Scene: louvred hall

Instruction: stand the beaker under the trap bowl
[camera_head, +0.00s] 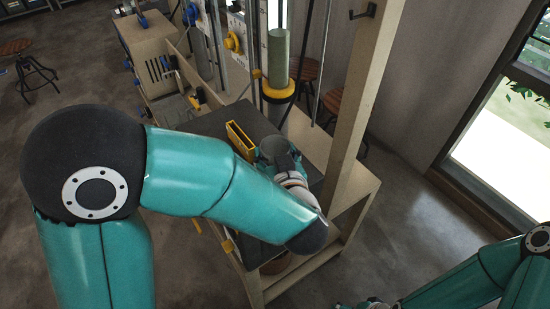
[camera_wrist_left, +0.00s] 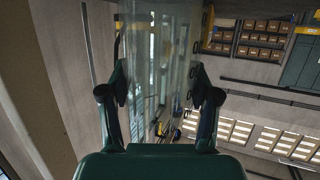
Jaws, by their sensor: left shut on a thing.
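My left gripper (camera_head: 284,162) is over the dark bench top, largely hidden by my own forearm in the head view. It is shut on the clear beaker (camera_head: 271,147). In the left wrist view the fingers (camera_wrist_left: 160,95) press on both sides of the beaker's transparent wall (camera_wrist_left: 158,50). The beaker's base and any gap to the bench are hidden. Just behind it hangs a grey-green cylinder (camera_head: 278,55) with a yellow collar (camera_head: 278,91); I cannot tell which part is the trap bowl. My right gripper (camera_head: 371,303) is cut off at the bottom edge.
A yellow slotted block (camera_head: 241,141) stands on the bench top (camera_head: 205,125), left of the beaker. A pale wooden post (camera_head: 362,90) rises close on the right. Panels with gauges and yellow knobs (camera_head: 233,42) stand behind. Stools (camera_head: 304,69) are beyond; the floor at right is clear.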

